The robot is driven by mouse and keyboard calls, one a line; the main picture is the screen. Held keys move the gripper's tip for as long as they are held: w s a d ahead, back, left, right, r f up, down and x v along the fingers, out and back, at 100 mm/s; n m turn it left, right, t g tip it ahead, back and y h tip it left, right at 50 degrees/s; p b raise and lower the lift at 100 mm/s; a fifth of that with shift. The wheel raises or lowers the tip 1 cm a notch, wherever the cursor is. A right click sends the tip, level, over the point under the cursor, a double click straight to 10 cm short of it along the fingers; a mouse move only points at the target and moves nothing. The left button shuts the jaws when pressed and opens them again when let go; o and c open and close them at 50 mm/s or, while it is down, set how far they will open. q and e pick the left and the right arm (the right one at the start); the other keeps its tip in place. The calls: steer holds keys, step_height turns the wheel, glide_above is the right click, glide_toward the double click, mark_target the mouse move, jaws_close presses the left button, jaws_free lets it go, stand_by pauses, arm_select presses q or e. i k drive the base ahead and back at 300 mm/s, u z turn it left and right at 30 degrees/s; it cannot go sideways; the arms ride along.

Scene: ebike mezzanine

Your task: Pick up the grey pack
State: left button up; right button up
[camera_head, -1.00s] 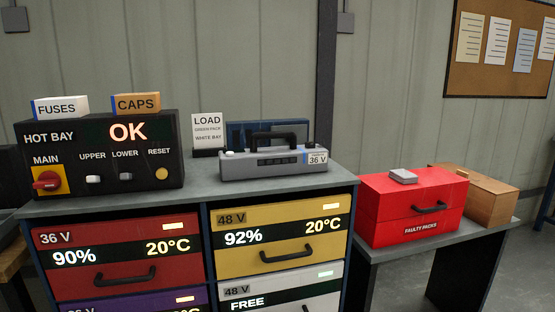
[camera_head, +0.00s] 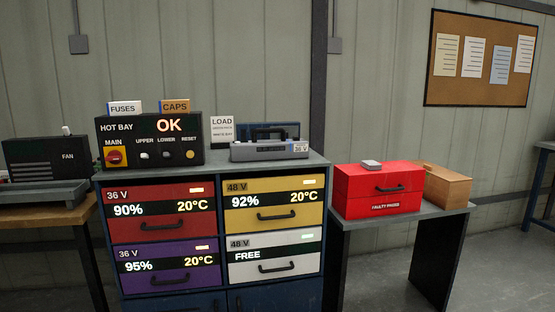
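The grey pack (camera_head: 262,151) lies on top of the bay cabinet (camera_head: 212,172), at the right of its top. It has a dark carry handle and a white label reading 36 V at its right end. A dark blue pack or case (camera_head: 244,132) stands close behind it. Neither of my grippers shows in the head view.
The hot bay control box (camera_head: 150,155) and the LOAD sign (camera_head: 222,128) stand left of the grey pack. A red FAULTY PACKS box (camera_head: 362,205) and a brown box (camera_head: 447,190) sit on a lower table at right. A FAN unit (camera_head: 40,160) is at left.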

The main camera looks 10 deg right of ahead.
mark_target(297, 147)
steer(key=z, duration=0.6)
steer(key=i, duration=1.35)
steer(key=u, duration=0.65)
